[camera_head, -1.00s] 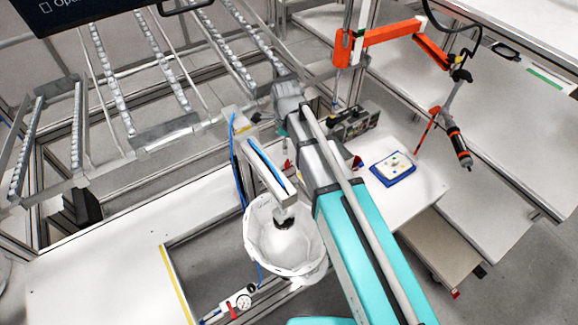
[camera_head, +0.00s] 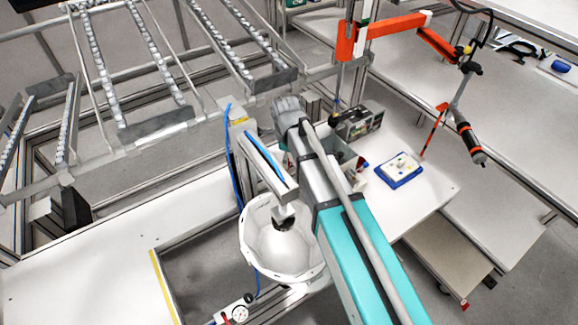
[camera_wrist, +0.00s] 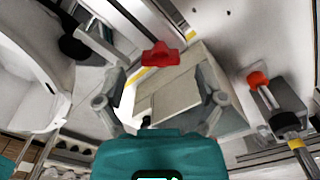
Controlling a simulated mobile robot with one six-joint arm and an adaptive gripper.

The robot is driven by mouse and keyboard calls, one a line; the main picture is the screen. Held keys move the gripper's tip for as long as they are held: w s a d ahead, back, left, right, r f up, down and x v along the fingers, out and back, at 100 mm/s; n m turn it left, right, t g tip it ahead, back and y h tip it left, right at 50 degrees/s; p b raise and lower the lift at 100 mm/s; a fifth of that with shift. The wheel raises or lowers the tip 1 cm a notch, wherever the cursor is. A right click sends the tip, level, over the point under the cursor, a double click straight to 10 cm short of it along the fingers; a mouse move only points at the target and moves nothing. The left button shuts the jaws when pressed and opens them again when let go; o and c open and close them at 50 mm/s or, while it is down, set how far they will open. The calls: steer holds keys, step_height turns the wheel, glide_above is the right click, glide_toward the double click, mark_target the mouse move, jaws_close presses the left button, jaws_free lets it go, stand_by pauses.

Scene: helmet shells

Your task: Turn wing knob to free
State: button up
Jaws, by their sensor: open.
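The red wing knob (camera_wrist: 160,55) shows in the wrist view, above the middle of the picture, in front of a beige box-like surface. My gripper (camera_wrist: 162,76) is open, with one finger on each side of the picture and the knob between and beyond them. I see no contact with the knob. In the head view my teal and grey arm reaches up to the fixture, and my gripper and the knob are hidden there. A white helmet shell (camera_head: 284,258) sits under the fixture's press arm (camera_head: 262,160), left of my arm.
An orange jointed arm (camera_head: 395,32) with a hanging tool (camera_head: 467,142) stands at the right. A blue tray (camera_head: 399,171) and a dark box (camera_head: 359,122) lie on the white table beyond my arm. Roller rails (camera_head: 158,50) fill the back left. The left tabletop (camera_head: 85,258) is clear.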

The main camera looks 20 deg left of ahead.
steer(key=shift+f+b, duration=0.7)
steer(key=shift+f, duration=0.3)
steer(key=c, duration=1.1)
steer(key=shift+d, duration=0.25)
steer(key=shift+c, duration=0.3)
steer(key=shift+a, duration=0.1)
